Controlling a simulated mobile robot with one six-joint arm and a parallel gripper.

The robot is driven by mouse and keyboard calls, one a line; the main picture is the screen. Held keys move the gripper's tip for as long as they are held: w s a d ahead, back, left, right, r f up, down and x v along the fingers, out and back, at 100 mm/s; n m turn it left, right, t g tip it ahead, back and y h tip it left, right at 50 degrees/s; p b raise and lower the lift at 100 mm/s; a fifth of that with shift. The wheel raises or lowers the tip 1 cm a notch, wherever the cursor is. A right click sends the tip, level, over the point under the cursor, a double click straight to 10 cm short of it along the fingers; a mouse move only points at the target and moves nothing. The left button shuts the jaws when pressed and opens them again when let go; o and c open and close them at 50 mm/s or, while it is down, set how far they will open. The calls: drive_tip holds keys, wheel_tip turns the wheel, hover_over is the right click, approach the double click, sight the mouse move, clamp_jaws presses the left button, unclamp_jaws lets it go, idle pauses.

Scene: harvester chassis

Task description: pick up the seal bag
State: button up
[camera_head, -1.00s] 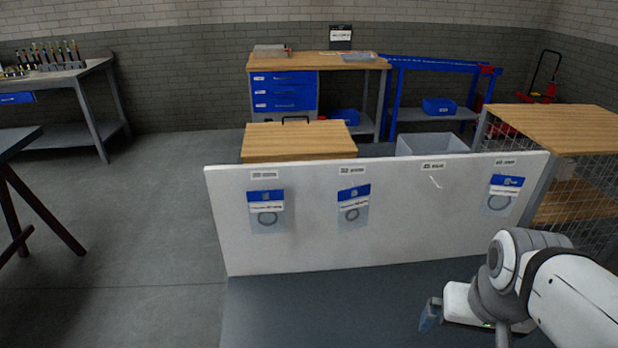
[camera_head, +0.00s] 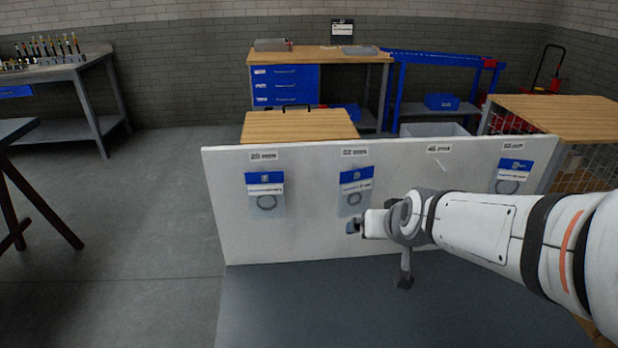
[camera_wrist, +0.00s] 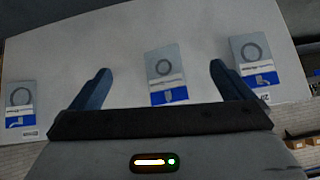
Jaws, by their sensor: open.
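Three similar seal bags, clear with blue headers and a dark ring inside, hang on a white upright panel (camera_head: 315,230): a left bag (camera_head: 266,195), a middle bag (camera_head: 354,190) and a right bag (camera_head: 509,177). My gripper (camera_head: 354,227) is in front of the panel, near the lower edge of the middle bag. The wrist view shows the bags upside down. There the middle bag (camera_wrist: 165,75) appears between the two open fingers of my gripper (camera_wrist: 160,78), beyond them and apart. The other bags (camera_wrist: 19,108) (camera_wrist: 255,62) lie outside the fingers.
An empty hook (camera_head: 441,166) is between the middle and right bags. A dark grey surface (camera_head: 300,310) lies in front of the panel. Behind it stand a wooden-topped unit (camera_head: 298,125), a grey bin (camera_head: 432,129) and a wooden-topped mesh cage (camera_head: 565,115).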

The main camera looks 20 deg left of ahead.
drive_tip(key=w+a+f+n+t+y+b, duration=0.15)
drive_tip(key=w+a, duration=0.25)
drive_tip(key=a, duration=0.4)
drive_tip(key=w+a+f+t+y+b, duration=0.1)
drive_tip(key=w+a+f+t+b, duration=0.2)
drive_tip(key=a, duration=0.4)
drive_tip(key=t+b, duration=0.5)
approach(266, 199)
drive_tip(key=x, duration=0.3)
drive_tip(key=shift+m+g, duration=0.25)
drive_tip(key=x, duration=0.7)
drive_tip(key=shift+w+r, duration=0.1)
drive_tip(key=shift+w, duration=0.25)
drive_tip(key=shift+c, duration=0.4)
drive_tip(key=c, duration=0.6)
